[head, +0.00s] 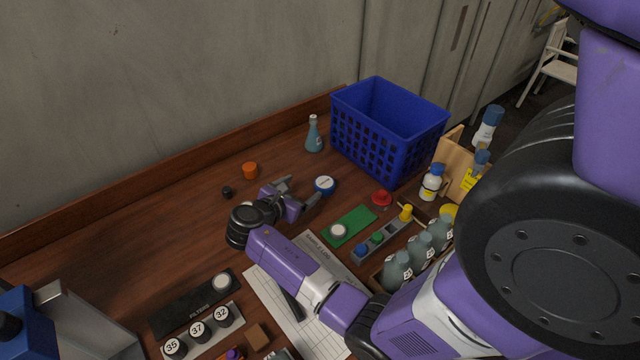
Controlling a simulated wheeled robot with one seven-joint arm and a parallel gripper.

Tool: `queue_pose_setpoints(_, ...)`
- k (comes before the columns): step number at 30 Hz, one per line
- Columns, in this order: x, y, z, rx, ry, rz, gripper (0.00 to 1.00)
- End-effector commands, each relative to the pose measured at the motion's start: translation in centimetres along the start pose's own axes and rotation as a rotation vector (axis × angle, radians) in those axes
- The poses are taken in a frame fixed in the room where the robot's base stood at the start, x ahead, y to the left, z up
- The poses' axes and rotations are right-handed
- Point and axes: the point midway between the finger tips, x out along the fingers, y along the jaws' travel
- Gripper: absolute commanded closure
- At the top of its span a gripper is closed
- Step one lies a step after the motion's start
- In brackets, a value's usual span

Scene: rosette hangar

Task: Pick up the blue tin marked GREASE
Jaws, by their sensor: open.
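A small round blue tin (325,191) with a white label on its lid sits upright on the wooden bench in the head view; the lettering is too small to read. My gripper (301,192) is low over the bench, just left of the tin. Its fingers are spread and point toward the upper right, with nothing between them. The right finger's tip is close to the tin; I cannot tell whether they touch.
A blue crate (402,130) and a teal flask (314,137) stand behind the tin. A red object (381,198) and green mat (357,219) lie to its right and front. An orange cap (250,171) and black knob (227,192) lie left. Several bottles stand at right.

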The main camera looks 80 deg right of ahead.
Motion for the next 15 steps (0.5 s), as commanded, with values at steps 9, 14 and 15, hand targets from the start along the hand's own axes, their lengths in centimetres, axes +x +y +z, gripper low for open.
queue_pose_setpoints(9,1.8,-3.9,0.5,-0.127,-0.029,-0.111,0.2)
queue_pose_setpoints(14,3.3,-3.9,0.6,-0.126,-0.028,-0.11,0.2)
queue_pose_setpoints(15,3.7,-4.0,0.7,-0.125,-0.028,-0.11,0.2)
